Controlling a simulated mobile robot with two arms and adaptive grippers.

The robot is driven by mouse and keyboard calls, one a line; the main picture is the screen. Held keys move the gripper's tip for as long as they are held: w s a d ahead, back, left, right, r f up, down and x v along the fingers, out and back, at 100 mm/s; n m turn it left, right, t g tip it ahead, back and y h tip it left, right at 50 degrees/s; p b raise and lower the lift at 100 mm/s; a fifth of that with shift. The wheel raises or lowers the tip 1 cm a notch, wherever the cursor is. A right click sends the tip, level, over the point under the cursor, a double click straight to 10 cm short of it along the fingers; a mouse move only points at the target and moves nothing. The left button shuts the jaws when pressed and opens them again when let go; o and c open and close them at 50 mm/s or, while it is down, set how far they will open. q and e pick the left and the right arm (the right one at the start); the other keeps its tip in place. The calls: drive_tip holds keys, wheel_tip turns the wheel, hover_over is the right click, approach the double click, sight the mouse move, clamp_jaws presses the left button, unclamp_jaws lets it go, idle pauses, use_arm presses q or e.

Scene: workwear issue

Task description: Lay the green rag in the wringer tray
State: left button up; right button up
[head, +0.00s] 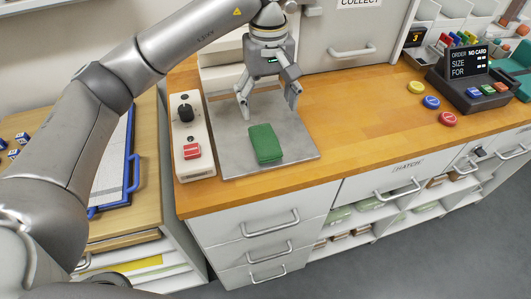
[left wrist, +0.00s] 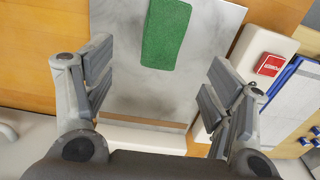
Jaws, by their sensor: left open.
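The green rag (head: 266,144) is a folded flat pad lying on a grey metal plate (head: 225,150) on the wooden counter. It also shows in the left wrist view (left wrist: 166,35), at the top and partly cut off. My left gripper (head: 268,104) is open and empty, over the plate on the far side of the rag and apart from it. In the left wrist view its spread fingers (left wrist: 160,88) frame bare plate below the rag. I cannot tell whether this plate is the wringer tray; nothing else clearly shows as one. My right gripper is not in view.
A control box (head: 193,135) with a black knob and a red button stands left of the plate. A blue-edged board (head: 112,165) lies on the left table. Coloured buttons (head: 431,102) and an order terminal (head: 478,80) are at the right. The counter between is clear.

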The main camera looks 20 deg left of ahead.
use_arm(q)
hover_over(265, 139)
drive_tip(key=f, duration=0.2)
drive_tip(key=f+p, duration=0.1)
drive_tip(key=f, duration=0.2)
drive_tip(key=shift+w+d+f, duration=0.15)
drive_tip(key=shift+w+d, duration=0.05)
drive_tip(key=f, duration=0.2)
drive_tip(key=f+p, duration=0.1)
drive_tip(key=f, duration=0.1)
drive_tip(key=shift+s+a+f+p, duration=0.15)
drive_tip(key=shift+a+f+p, duration=0.05)
drive_tip(key=shift+f+p, duration=0.15)
drive_tip(key=shift+f, duration=0.35)
drive_tip(key=shift+c, duration=0.3)
drive_tip(key=c, duration=1)
drive_tip(key=shift+c, duration=0.6)
drive_tip(key=shift+r, duration=0.1)
